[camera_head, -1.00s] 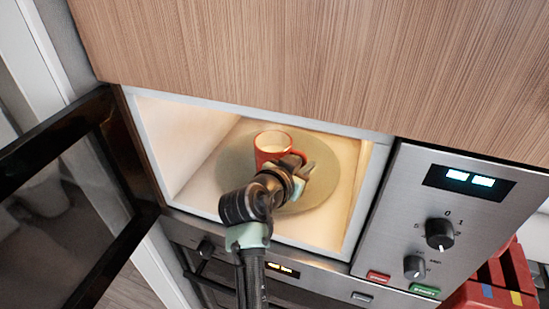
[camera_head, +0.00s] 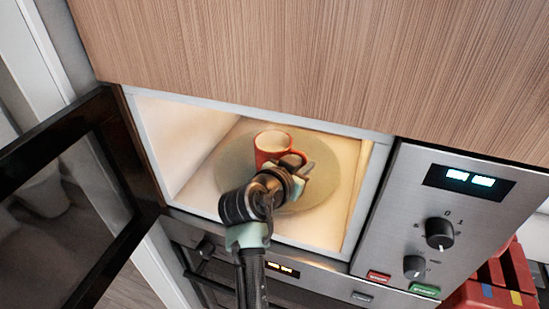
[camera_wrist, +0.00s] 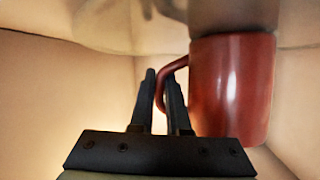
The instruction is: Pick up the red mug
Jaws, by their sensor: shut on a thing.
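The red mug (camera_head: 268,150) stands in the open microwave, on its round turntable (camera_head: 235,172). Its inside is pale. My gripper (camera_head: 300,170) is at the right front side of the mug, where the handle is. In the wrist view the red mug (camera_wrist: 232,90) fills the right part, with its curved handle at its left. The two dark fingers of my gripper (camera_wrist: 160,80) are close together and shut on the handle. The mug's far side is hidden.
The dark microwave door (camera_head: 95,195) is swung open at the left. The cavity's side walls and front frame surround my arm closely. A control panel (camera_head: 450,220) with knobs is at the right. A red object (camera_head: 500,280) stands at the lower right.

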